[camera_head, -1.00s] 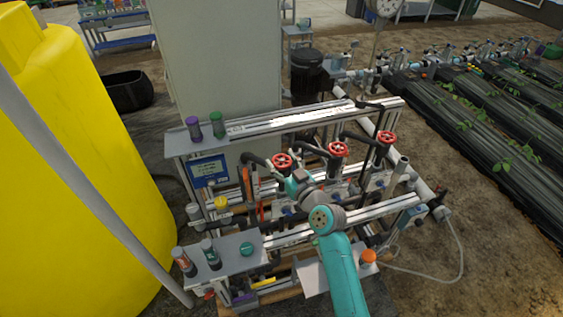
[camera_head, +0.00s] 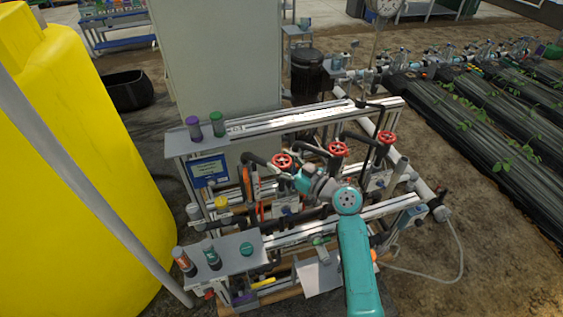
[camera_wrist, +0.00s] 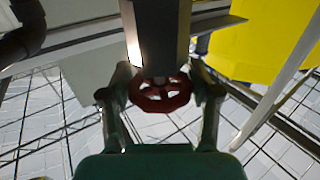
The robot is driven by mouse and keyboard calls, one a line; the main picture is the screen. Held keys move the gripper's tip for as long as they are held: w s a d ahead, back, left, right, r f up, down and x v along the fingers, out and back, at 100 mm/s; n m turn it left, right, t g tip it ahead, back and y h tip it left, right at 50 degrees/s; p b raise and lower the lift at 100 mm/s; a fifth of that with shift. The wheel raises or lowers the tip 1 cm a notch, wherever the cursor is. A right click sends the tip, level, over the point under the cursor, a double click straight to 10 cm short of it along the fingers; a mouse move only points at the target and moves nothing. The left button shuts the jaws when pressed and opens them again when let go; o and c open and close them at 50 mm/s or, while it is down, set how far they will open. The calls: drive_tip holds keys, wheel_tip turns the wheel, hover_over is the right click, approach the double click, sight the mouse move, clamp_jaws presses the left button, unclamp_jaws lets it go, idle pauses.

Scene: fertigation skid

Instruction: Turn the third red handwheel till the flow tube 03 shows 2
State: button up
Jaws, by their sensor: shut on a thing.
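Three red handwheels stand in a row on the skid in the head view: the left one (camera_head: 282,160), the middle one (camera_head: 338,148) and the right one (camera_head: 387,137). My gripper (camera_head: 296,172) is beside the left handwheel, below and to its right, its jaws small and partly hidden there. In the wrist view a red handwheel (camera_wrist: 160,94) sits between the two fingers of my gripper (camera_wrist: 163,86), which is shut on it. A grey post covers the wheel's upper part there. I cannot make out flow tube 03 or its reading.
A yellow tank (camera_head: 75,150) and a slanted grey pole (camera_head: 95,190) stand at left. A small shelf (camera_head: 225,257) with bottles is at the skid's front left. A grey cabinet (camera_head: 215,60) rises behind. Pipes and rails crowd around my arm.

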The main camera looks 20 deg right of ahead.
drive_tip(key=n+g+y, duration=0.3)
drive_tip(key=y, duration=0.1)
drive_tip(key=shift+w+d+n+g, duration=0.1)
drive_tip(key=shift+n+g, duration=0.2)
drive_tip(key=shift+n+g+y, duration=1.2)
drive_tip(key=shift+n+g, duration=0.1)
drive_tip(key=shift+g, duration=0.7)
drive_tip(key=o, duration=1.2)
drive_tip(key=shift+c, duration=0.2)
drive_tip(key=v, duration=0.7)
drive_tip(key=shift+d+f, duration=0.15)
